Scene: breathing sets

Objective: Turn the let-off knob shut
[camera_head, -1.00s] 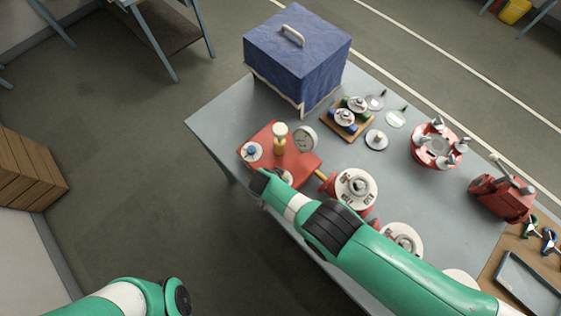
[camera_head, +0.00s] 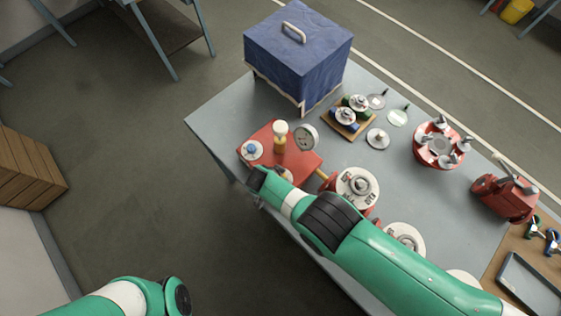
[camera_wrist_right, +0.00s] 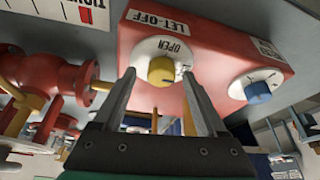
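The let-off knob (camera_wrist_right: 161,70) is yellow, on a white dial (camera_wrist_right: 147,50) whose readable word is OPEN, beneath a LET-OFF label on a red box (camera_wrist_right: 215,40). In the right wrist view my right gripper (camera_wrist_right: 157,76) is open, with one finger on each side of the knob and gaps visible; I cannot tell the depth between fingertips and dial. In the head view the red box (camera_head: 310,163) sits at the table's near left edge, its let-off dial (camera_head: 286,174) partly hidden by my right arm. My right gripper (camera_head: 252,188) is small and blurred there. My left gripper is out of view.
A blue knob (camera_wrist_right: 257,92) on another white dial is right of the let-off dial. A red fitting with a yellow pipe (camera_wrist_right: 103,86) stands left.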

